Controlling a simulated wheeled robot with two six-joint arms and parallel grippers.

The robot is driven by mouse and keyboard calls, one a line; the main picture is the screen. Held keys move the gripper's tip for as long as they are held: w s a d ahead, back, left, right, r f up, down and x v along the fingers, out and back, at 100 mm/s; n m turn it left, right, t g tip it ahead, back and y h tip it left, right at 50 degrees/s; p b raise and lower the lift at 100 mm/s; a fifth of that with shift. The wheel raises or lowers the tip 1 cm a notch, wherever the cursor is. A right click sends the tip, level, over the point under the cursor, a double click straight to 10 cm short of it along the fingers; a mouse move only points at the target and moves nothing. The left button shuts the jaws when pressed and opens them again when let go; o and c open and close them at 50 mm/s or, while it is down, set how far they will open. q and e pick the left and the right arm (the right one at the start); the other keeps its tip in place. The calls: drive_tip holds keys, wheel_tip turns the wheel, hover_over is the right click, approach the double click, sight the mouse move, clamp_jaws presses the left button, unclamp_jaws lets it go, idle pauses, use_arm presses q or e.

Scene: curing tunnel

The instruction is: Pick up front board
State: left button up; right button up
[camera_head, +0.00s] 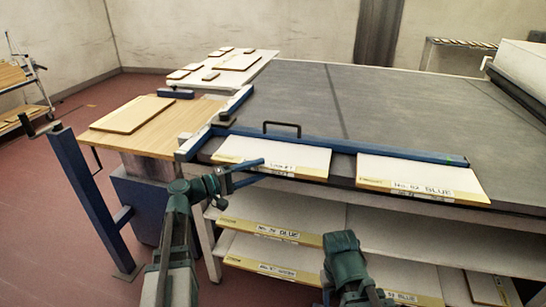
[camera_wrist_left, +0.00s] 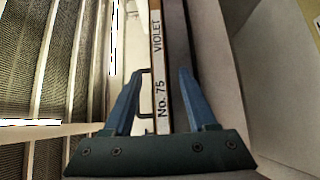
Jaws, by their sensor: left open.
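Two pale boards with yellow label edges lie near the front edge of the grey table. The left board (camera_head: 300,155) has a label partly hidden by my gripper; the right board (camera_head: 420,177) reads "No. 10 BLUE". My left gripper (camera_head: 260,169) is open at the front edge of the left board. In the left wrist view, a board edge (camera_wrist_left: 156,45) labelled "No. 75 VIOLET" runs between the open fingers (camera_wrist_left: 161,74), with space on both sides. I see no grip on it. My right arm shows at the bottom, but its fingers do not.
A blue bar (camera_head: 350,148) with a black handle (camera_head: 282,124) lies behind the boards. Shelves below hold more labelled boards (camera_head: 270,231). A wooden side table (camera_head: 145,132) with a board stands at left. A blue post (camera_head: 85,185) stands left of my left arm.

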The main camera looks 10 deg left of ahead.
sight(273, 156)
use_arm(q)
drive_tip(key=x, duration=0.2)
drive_tip(key=shift+w+d, duration=0.25)
drive_tip(key=shift+w, duration=0.05)
drive_tip(key=shift+c, duration=0.3)
clamp_jaws()
idle(0.8)
